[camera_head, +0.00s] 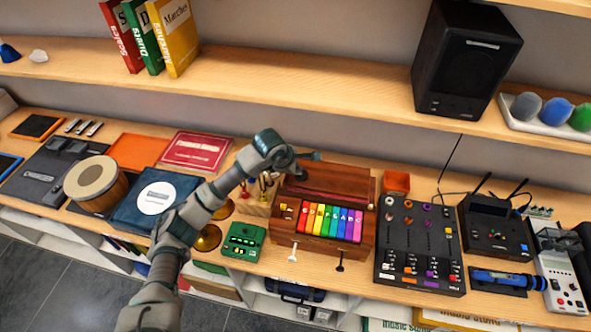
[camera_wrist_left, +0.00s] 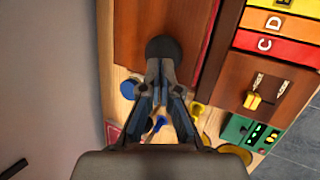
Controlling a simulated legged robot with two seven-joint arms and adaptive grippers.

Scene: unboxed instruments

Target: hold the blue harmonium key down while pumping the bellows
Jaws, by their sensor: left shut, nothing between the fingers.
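The wooden harmonium (camera_head: 322,244) stands at the middle of the bench, with a row of coloured keys at its front. The blue key (camera_head: 342,222) is in the right half of the row, and nothing covers it. My left gripper (camera_head: 299,172) is at the harmonium's back left, behind the keys. In the left wrist view, its fingers (camera_wrist_left: 164,72) are closed and empty, close to a dark round knob (camera_wrist_left: 163,47) by the brown back panel (camera_wrist_left: 130,30). I cannot tell whether they touch it. The wrist view shows the red key (camera_wrist_left: 270,44). My right gripper is not in view.
A green box (camera_head: 244,241) and small coloured-ended pieces sit left of the harmonium. A mixer (camera_head: 421,240) stands close on its right, with an orange box (camera_head: 396,183) behind. A shelf (camera_head: 300,100) overhangs the back. Two small levers stick out at the harmonium's front.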

